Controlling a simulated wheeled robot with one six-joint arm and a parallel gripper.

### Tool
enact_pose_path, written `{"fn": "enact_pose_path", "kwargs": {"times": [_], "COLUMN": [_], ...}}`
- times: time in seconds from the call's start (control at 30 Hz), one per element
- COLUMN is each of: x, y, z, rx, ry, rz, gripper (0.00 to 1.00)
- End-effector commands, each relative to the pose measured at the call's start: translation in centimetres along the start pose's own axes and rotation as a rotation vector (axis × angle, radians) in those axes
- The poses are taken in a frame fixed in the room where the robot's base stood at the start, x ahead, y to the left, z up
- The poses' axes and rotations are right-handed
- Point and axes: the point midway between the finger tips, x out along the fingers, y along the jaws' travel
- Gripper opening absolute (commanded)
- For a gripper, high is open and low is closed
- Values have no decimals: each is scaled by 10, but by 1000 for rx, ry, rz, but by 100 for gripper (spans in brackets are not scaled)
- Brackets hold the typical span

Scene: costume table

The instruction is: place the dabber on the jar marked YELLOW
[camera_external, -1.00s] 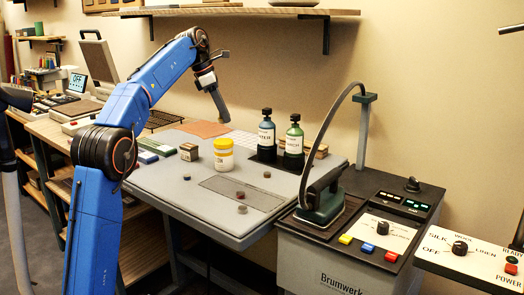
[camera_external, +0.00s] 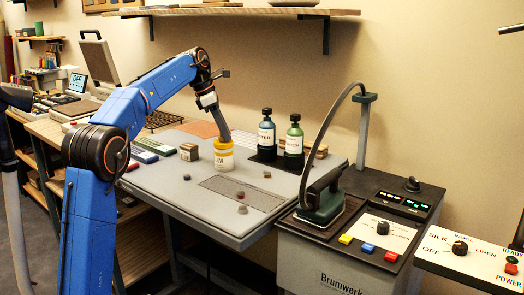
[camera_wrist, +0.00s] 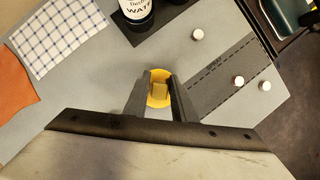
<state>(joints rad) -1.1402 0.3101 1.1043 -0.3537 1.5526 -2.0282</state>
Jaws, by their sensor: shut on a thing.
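The yellow jar (camera_external: 223,163) with a pale label stands upright on the grey table top; the label's words are too small to read. In the wrist view its round yellow top (camera_wrist: 158,74) shows around and below the fingers. My gripper (camera_external: 223,137) points down right over the jar, its tips at the jar's top. It is shut on a small tan block, the dabber (camera_wrist: 159,91), which shows between the two dark fingers in the wrist view. The dabber's lower end is hidden, so I cannot tell whether it touches the jar.
A small tan box (camera_external: 195,147) stands close left of the jar. Blue (camera_external: 266,138) and green (camera_external: 293,140) bottles stand behind to the right on a dark mat. Several small round pieces lie in front, by a dark grey strip (camera_external: 250,195). An iron (camera_external: 322,199) stands at right.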

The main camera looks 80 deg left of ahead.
Motion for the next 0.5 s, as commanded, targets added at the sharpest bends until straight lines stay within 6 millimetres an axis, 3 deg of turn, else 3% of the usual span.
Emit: {"fn": "enact_pose_path", "kwargs": {"times": [0.03, 0.1, 0.5], "x": [0, 0, -5], "y": [0, 0, 0], "z": [0, 0, 1], "rx": [0, 0, 0], "ry": [0, 0, -1], "rz": [0, 0, 1], "gripper": [28, 42, 42]}}
